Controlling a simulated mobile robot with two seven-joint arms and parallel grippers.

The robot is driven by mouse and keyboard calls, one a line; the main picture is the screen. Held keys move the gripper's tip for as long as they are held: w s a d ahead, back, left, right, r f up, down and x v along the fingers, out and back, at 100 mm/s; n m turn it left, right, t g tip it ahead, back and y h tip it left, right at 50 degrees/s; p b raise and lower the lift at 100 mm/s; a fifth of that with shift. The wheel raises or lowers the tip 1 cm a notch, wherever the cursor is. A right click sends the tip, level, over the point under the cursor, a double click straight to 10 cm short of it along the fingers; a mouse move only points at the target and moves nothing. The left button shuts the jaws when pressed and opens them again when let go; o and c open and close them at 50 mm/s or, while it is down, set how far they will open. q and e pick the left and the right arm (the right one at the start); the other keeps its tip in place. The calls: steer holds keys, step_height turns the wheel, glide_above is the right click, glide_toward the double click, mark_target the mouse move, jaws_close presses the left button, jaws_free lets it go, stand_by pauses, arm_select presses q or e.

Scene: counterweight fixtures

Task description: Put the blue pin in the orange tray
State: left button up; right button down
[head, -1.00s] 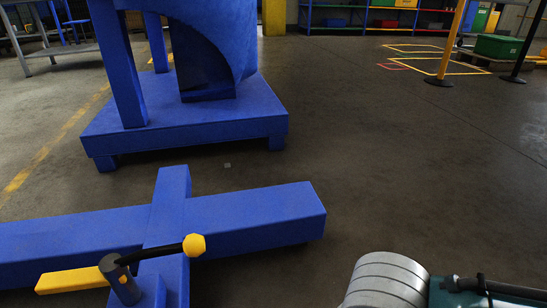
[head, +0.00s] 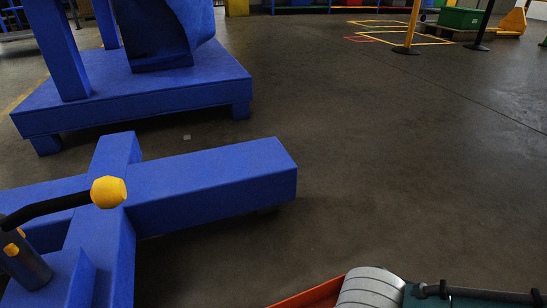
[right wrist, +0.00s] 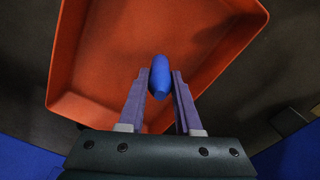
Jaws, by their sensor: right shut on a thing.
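The blue pin (right wrist: 160,76) is between the two fingers of my right gripper (right wrist: 161,80) in the right wrist view. The gripper is shut on it. The orange tray (right wrist: 68,60) lies beyond the pin in that view, and the pin appears over its inside. I cannot tell the height between pin and tray floor. A strip of the tray (head: 318,293) shows at the bottom edge of the head view, partly hidden by my right arm. The head view does not show the pin. My left gripper is not in view.
A blue cross-shaped base (head: 210,185) with a black lever and yellow knob (head: 108,192) lies at the left of the head view. A blue stand (head: 130,105) is behind it. Open floor (head: 370,170) lies in the middle and right. Posts and a green crate (head: 461,18) are far off.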

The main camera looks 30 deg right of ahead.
arm_select(q)
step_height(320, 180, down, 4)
steer(key=b, duration=0.4)
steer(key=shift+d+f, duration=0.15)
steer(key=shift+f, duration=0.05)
arm_select(e)
step_height(320, 180, down, 5)
steer(key=shift+r, duration=0.1)
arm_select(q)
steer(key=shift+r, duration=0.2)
arm_select(e)
steer(key=shift+r, duration=0.2)
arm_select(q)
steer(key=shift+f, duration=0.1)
arm_select(e)
steer(key=shift+f, duration=0.15)
steer(key=c, duration=0.6)
jaws_free()
